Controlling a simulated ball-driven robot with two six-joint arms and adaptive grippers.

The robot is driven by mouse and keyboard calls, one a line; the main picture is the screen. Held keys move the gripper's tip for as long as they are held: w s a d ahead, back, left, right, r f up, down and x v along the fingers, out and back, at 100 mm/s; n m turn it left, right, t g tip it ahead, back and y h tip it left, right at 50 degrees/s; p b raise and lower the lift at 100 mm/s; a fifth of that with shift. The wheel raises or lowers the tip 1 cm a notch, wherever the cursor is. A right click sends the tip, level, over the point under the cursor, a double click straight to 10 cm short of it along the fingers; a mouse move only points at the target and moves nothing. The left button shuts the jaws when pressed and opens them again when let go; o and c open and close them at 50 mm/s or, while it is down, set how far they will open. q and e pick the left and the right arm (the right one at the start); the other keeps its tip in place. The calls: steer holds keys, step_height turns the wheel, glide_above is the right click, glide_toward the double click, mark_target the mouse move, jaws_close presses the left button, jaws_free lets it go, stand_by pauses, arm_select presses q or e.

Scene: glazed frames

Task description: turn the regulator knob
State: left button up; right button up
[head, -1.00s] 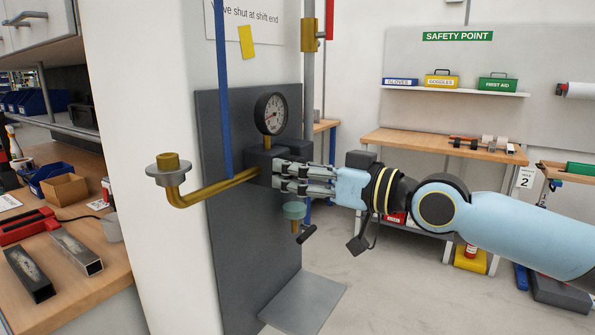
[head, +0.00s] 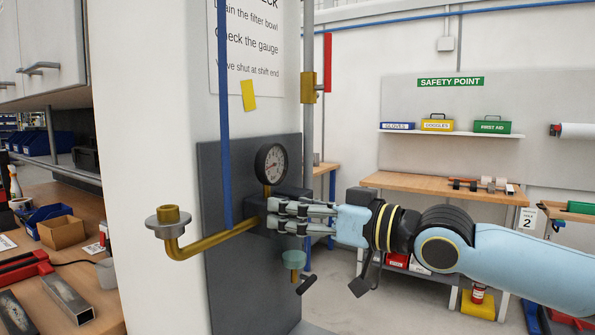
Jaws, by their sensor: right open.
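The regulator is a dark block (head: 255,219) on the grey wall panel (head: 225,280), with a round white-faced gauge (head: 271,164) above it. A brass pipe (head: 210,245) runs left from the block to an upturned end with a grey round flange (head: 168,222). A teal bowl (head: 293,260) hangs below the block. My right gripper (head: 270,215) comes in from the right, open, its fingers pointing left across the front of the block. I cannot tell whether they touch it. No knob is clearly distinguishable; the fingers cover part of the block. My left gripper is not in view.
A wooden bench (head: 60,200) with boxes and metal bars is at the left. A table (head: 440,187) stands at the back right under a shelf (head: 450,133) of safety boxes.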

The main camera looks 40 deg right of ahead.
mark_target(278, 158)
step_height(278, 158, up, 8)
stand_by(0.5)
steer(key=shift+f, duration=0.1)
stand_by(0.4)
